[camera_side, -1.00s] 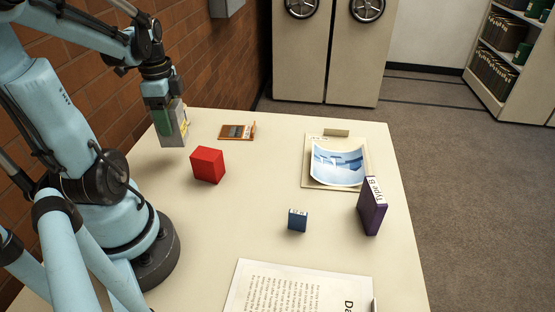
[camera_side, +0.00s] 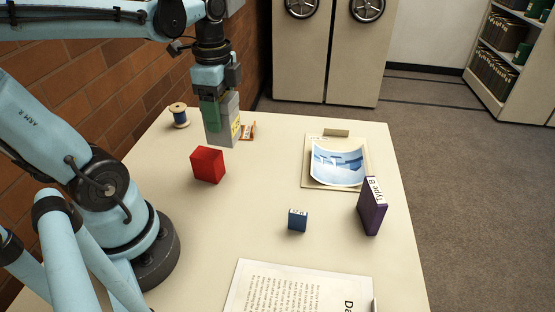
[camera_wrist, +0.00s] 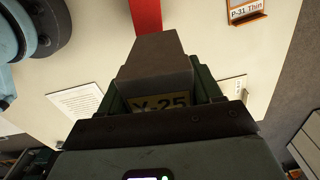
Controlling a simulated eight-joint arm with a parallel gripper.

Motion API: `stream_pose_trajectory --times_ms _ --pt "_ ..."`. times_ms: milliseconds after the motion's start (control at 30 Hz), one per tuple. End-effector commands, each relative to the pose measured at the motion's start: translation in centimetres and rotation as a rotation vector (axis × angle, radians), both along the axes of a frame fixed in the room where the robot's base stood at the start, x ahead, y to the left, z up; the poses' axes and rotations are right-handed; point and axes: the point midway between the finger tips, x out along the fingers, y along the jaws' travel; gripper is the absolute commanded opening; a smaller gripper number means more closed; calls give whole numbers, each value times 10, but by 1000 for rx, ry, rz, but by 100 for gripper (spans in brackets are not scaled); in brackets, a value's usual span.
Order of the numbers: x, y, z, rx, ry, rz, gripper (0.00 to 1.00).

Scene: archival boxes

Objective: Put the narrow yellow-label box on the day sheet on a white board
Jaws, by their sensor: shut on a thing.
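My gripper (camera_side: 214,112) is shut on a narrow grey box (camera_side: 221,128) with a yellow label, held upright above the back left of the table. In the wrist view the grey box (camera_wrist: 155,62) sits between the jaws and its label reads Y-25. The day sheet (camera_side: 298,290) is a white printed page on a white board at the table's front edge, partly cut off by the picture. The sheet also shows small in the wrist view (camera_wrist: 78,101), apart from the held box.
A red block (camera_side: 208,164) stands just below the held box in the side view. An orange holder (camera_side: 248,130) is partly behind the box. A spool (camera_side: 179,115), a blue box (camera_side: 297,220), a purple box (camera_side: 372,207) and a picture (camera_side: 338,164) stand or lie around. The table's middle is clear.

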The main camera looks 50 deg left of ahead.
Motion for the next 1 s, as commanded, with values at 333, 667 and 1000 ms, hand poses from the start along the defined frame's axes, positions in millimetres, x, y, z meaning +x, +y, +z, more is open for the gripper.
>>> stream_pose_trajectory --times_ms 333,667,1000 --pt "29 -101 -5 0 0 -453 25" --pt "19 -201 -11 0 0 -868 25" --pt "-26 -294 -17 0 0 -1277 25"
